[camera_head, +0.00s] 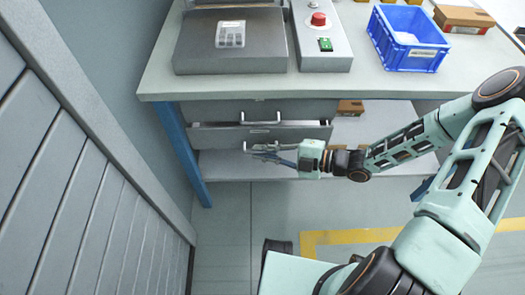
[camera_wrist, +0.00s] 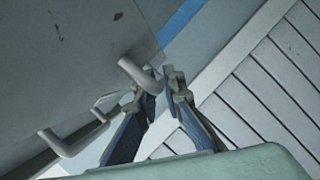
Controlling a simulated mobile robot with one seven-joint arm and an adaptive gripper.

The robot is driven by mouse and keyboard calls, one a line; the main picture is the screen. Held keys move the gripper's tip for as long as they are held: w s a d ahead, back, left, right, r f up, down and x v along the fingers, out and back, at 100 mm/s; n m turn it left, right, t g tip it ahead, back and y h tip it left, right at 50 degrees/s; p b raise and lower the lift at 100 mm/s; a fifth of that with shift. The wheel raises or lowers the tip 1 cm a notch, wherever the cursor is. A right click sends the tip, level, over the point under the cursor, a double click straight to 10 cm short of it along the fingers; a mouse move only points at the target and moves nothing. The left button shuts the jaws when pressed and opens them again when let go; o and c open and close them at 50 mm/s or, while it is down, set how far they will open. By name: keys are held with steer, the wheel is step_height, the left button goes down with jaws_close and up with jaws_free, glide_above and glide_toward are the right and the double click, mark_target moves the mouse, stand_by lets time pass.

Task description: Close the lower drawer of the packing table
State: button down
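The lower drawer (camera_head: 222,138) of the packing table (camera_head: 160,88) stands partly pulled out, with a dark gap along its top edge below the upper drawer (camera_head: 212,110). My gripper (camera_head: 257,152) is in front of the lower drawer's face, near its handle. In the wrist view the fingertips (camera_wrist: 162,80) are apart, and a grey handle (camera_wrist: 136,72) on a grey drawer front (camera_wrist: 70,70) reaches to the left finger. I cannot tell whether finger and handle touch.
A grey machine (camera_head: 225,50), a control box with a red button (camera_head: 319,19) and a blue crate (camera_head: 407,38) stand on the tabletop. A small brown box (camera_head: 350,107) is under it at right. A grey slatted panel (camera_head: 75,170) stands at left. The floor in front is mostly clear.

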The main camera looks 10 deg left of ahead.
stand_by(0.3)
steer(key=shift+w+a+f+b, duration=0.15)
steer(key=shift+w+b, duration=0.15)
steer(key=shift+w, duration=0.3)
steer(key=shift+w+a+r+b, duration=0.15)
steer(key=shift+w+b, duration=0.15)
steer(key=shift+w, duration=0.35)
steer(key=c, duration=2.3)
jaws_free()
steer(key=shift+d, duration=0.15)
steer(key=v, duration=1.1)
steer(key=shift+d+r, duration=0.25)
steer(key=shift+d, duration=0.1)
